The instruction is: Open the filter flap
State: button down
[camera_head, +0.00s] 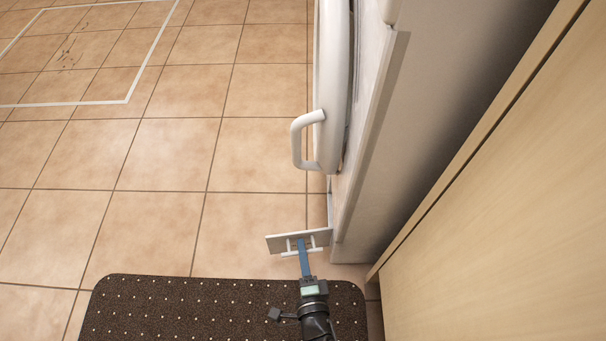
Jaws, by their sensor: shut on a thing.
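The filter flap (277,243) is a small light panel low at the base of the white appliance (372,130). It stands out to the left from the appliance's front, swung away from it, with a white bar handle (317,250) on its near face. My gripper (302,243) reaches from the bottom of the view, its blue fingers shut on the flap's handle. The fingers cover the middle of the handle. The opening behind the flap is hidden from this view.
A white door handle (297,140) juts left from the appliance above the flap. A wooden cabinet (500,200) stands close on the right. A dark dotted mat (180,310) lies below.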

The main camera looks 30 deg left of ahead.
jog(key=c, duration=0.9)
grip_release()
jog(key=shift+a, duration=0.1)
jog(key=p+v, duration=0.5)
jog(key=v, duration=0.8)
